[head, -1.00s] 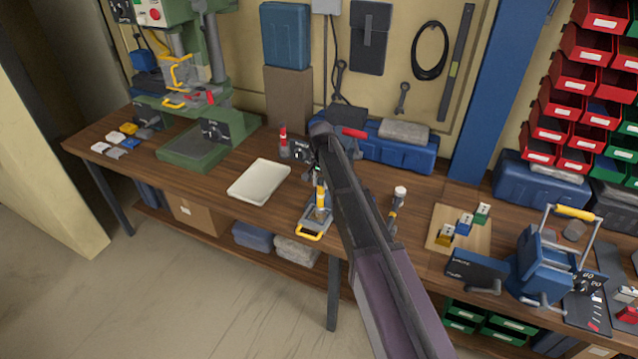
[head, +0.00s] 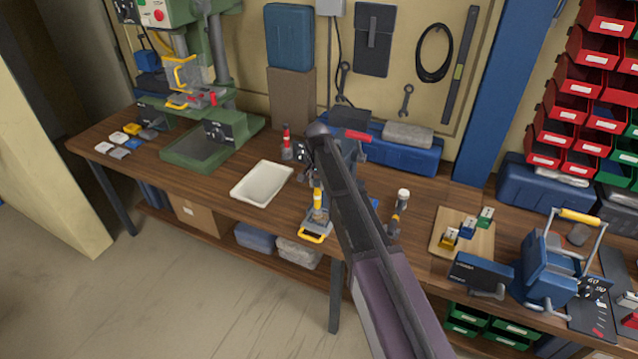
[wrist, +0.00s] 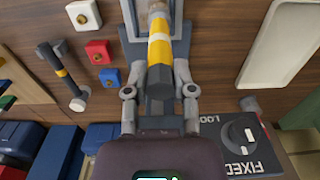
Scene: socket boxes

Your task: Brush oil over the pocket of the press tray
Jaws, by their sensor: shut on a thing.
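My gripper (wrist: 158,88) is shut on a brush (wrist: 159,50) with a yellow-banded handle and a tan tip. The brush also shows in the head view (head: 317,198), where my arm covers most of the gripper. The brush points away from the wrist, its tip over the grey press tray (wrist: 131,14) at the top of the wrist view. In the head view the press tray (head: 324,224) sits at the bench's front edge, with a yellow handle (head: 313,238). The brush hides the pocket, so I cannot tell whether the tip touches it.
A white tray (head: 262,184) lies left of the press tray. White (wrist: 84,14), red (wrist: 97,51) and blue (wrist: 109,77) blocks and a dark-handled tool (wrist: 62,75) lie on the other side. A black panel marked FIXED (wrist: 238,150) is close to the gripper.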

